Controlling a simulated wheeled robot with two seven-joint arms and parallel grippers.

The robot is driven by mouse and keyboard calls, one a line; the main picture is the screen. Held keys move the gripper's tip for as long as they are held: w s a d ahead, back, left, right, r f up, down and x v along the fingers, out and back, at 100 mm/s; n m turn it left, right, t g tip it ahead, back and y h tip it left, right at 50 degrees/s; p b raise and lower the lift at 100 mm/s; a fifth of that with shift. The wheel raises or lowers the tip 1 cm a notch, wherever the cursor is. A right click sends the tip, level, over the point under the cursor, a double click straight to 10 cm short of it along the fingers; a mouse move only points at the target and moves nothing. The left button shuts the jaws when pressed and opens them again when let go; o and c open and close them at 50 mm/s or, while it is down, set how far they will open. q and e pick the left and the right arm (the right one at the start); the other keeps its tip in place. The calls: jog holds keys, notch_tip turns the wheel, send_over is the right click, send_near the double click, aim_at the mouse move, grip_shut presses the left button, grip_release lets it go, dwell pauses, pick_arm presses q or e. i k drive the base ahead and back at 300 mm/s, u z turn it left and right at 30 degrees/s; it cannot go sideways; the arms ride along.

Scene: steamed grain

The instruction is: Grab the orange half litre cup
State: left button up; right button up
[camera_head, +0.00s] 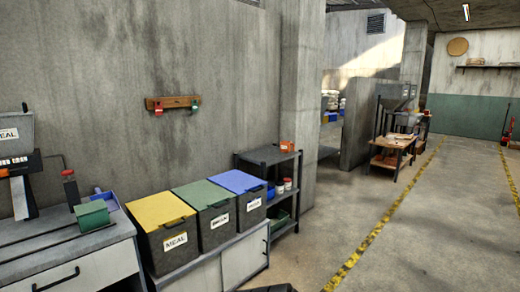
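A small orange cup-like object (287,146) stands on the top of the dark shelf rack (262,156), near its right side. It is too small to read any size on it. On the wall, a wooden rail (172,103) has a small red item (158,111) and a small green item (195,107) hanging from it; their exact shape is unclear. Neither of my grippers can be made out in view.
Bins with yellow (159,210), green (204,193) and blue (238,181) lids stand on a low cabinet (243,262). A bench with a machine is at left. A concrete pillar (302,90) rises behind the rack. Open floor (440,235) with yellow lines lies right.

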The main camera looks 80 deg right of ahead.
aim_at(285, 147)
jog(key=z, duration=3.55)
jog(key=k, duration=0.65)
jog(key=z, duration=0.6)
jog(key=i, duration=3.9)
jog(key=u, duration=0.2)
jog(key=i, duration=2.3)
jog(key=u, duration=0.3)
jog(key=i, duration=2.05)
jog(key=u, duration=0.4)
